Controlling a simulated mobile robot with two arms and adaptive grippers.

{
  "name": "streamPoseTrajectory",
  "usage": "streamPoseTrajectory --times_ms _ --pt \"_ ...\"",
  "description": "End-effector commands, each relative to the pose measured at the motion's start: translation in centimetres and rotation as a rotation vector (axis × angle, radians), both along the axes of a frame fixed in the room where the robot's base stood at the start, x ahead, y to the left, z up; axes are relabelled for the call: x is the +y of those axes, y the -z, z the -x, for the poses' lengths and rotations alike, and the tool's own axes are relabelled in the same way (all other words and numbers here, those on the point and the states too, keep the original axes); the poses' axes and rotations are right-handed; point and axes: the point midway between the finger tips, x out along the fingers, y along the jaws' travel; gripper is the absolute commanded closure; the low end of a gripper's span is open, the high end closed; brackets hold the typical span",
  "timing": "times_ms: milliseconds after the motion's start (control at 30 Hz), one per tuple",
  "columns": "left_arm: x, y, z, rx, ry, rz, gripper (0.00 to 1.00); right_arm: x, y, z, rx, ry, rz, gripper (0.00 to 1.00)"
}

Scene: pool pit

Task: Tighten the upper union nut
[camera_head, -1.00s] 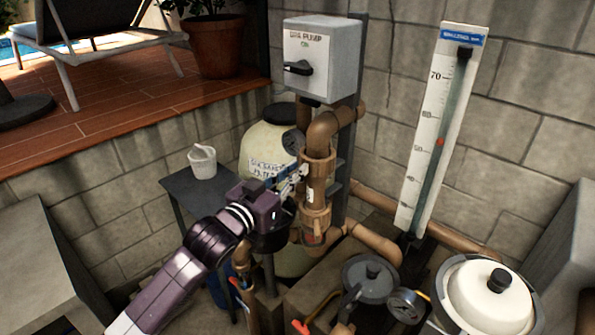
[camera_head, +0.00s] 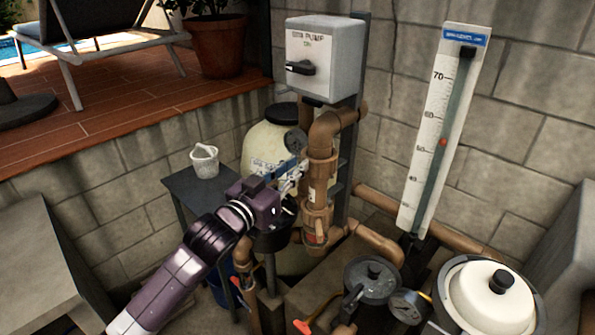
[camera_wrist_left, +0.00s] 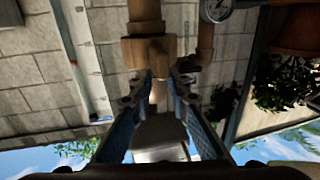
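A vertical brown pipe assembly stands below the grey pump switch box. Its upper union nut (camera_head: 319,156) is a wide collar under the pipe elbow; a lower collar (camera_head: 315,214) sits beneath. My left gripper (camera_head: 298,175) is beside the assembly, left of and slightly below the upper nut. In the left wrist view, which looks upside down, my two fingers (camera_wrist_left: 159,76) are spread with a gap between them. A brown collar (camera_wrist_left: 148,50) lies just beyond the fingertips, near the gap. Contact cannot be told. My right gripper is not in view.
The switch box (camera_head: 325,58) hangs above the pipes. A small table (camera_head: 185,185) with a white bucket (camera_head: 204,160) is to the left. Lidded pump parts (camera_head: 372,280) stand at lower right.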

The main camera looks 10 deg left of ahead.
Motion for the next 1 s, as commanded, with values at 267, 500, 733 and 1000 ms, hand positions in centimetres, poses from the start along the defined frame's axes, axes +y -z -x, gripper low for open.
streamPoseTrajectory --times_ms 267,500,733,1000 --pt "0.4 -0.9 -0.2 -0.014 -0.008 0.002 0.72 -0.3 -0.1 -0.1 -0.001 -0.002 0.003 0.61" --pt "0.6 -0.5 0.4 -0.008 -0.006 0.002 0.72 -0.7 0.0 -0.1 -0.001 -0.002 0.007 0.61" --pt "2.1 -0.4 4.0 -0.007 -0.008 0.001 0.72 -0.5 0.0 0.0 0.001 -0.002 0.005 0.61" --pt "4.0 -0.5 8.6 -0.008 -0.009 0.002 0.72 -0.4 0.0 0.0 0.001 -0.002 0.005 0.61"
